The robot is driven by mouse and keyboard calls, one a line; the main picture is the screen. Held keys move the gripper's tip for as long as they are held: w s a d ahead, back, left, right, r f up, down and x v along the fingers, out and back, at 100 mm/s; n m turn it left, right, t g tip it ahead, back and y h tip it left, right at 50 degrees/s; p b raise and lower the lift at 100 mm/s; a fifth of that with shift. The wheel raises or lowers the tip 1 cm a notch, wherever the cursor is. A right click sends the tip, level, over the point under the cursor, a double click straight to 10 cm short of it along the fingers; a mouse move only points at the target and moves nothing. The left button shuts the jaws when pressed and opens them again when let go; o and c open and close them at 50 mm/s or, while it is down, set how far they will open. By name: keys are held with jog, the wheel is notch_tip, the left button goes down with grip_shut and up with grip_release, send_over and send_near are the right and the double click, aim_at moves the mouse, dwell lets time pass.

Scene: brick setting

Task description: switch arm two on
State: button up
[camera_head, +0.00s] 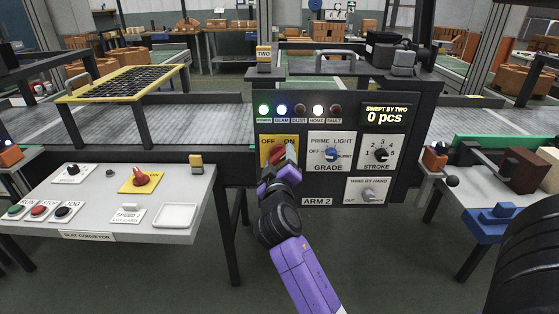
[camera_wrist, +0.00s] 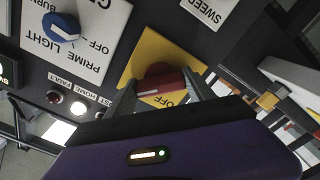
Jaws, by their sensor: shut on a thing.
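The arm two panel (camera_head: 347,112) is a dark box marked "ARM 2". Its red switch knob (camera_head: 276,153) sits on a yellow plate (camera_head: 265,142) marked OFF and ON. My gripper (camera_head: 283,163) is at this plate, partly covering it. In the wrist view my gripper (camera_wrist: 164,92) has its fingers on both sides of the red knob (camera_wrist: 163,78), shut on it. The yellow plate (camera_wrist: 150,47) shows "OFF" beside the knob; "ON" is hidden there. The display (camera_head: 385,115) reads "SWEPT BY TWO 0 pcs".
Green, blue and white lamps are lit on the panel; the dust and fault lamps look dark. A blue grade knob (camera_head: 331,155), a stroke dial (camera_head: 380,154) and a hand-winding knob (camera_head: 369,195) are close by. The slat conveyor desk (camera_head: 110,210) stands at left.

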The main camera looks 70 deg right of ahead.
jog(key=shift+f, duration=0.1)
jog(key=o, duration=1.4)
jog(key=v, duration=0.7)
jog(key=shift+s+a+b, duration=0.15)
jog(key=shift+a+b, duration=0.2)
